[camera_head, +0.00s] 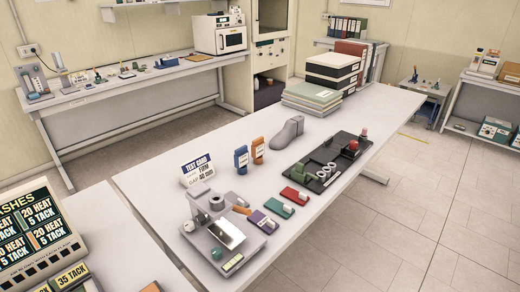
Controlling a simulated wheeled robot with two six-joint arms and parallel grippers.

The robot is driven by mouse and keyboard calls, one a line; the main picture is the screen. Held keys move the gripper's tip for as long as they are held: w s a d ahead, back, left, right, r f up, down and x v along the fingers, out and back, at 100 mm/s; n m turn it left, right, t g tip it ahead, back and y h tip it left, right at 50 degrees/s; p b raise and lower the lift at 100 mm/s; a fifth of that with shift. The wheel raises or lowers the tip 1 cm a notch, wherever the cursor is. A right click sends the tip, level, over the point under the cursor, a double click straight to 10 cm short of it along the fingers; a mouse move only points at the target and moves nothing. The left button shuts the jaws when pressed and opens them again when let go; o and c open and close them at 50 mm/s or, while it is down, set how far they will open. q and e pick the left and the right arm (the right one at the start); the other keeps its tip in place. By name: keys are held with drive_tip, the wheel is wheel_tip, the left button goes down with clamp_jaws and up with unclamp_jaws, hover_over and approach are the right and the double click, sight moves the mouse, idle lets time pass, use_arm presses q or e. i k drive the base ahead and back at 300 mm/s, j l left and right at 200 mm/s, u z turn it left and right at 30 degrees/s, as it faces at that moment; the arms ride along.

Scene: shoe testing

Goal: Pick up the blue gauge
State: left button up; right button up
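A blue upright piece (241,160) with a pale label stands on the long white table, left of centre. It is the bluest small object in view; whether it is the gauge I cannot tell for sure. A similar orange piece (258,151) stands to its right. In front lie flat labelled pieces: purple (263,221), green (277,208) and red (294,196). Neither of my grippers is in view.
A grey metal apparatus (222,240) and a test card (197,169) stand at the table's near left. A grey shoe last (288,133), a black tray (312,181) and stacked boxes (330,72) lie farther back. A sign board (38,231) stands at near left.

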sight(242, 157)
drive_tip(key=l+u, duration=0.1)
drive_tip(key=u, duration=0.2)
drive_tip(key=i+l+u, duration=0.1)
drive_tip(key=u, duration=0.2)
drive_tip(key=i+l+u, duration=0.15)
drive_tip(key=l+u, duration=0.2)
drive_tip(key=l, duration=0.75)
drive_tip(key=l+u, duration=0.4)
drive_tip(key=l, duration=0.65)
